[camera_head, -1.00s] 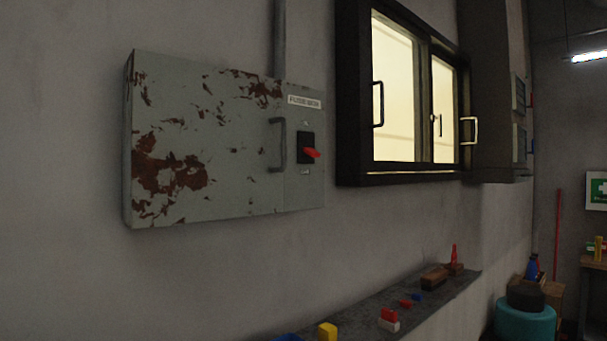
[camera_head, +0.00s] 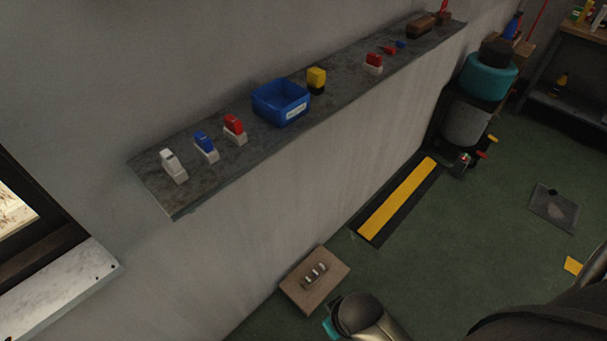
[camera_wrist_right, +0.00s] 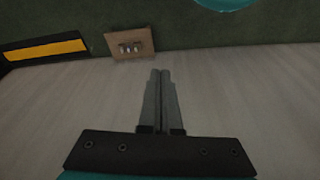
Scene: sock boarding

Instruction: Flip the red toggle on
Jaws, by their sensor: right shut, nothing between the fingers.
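My left gripper is in neither current view.
A brown box (camera_head: 300,297) sits by the wall below. A teal-and-grey canister (camera_head: 487,80) stands farther back.

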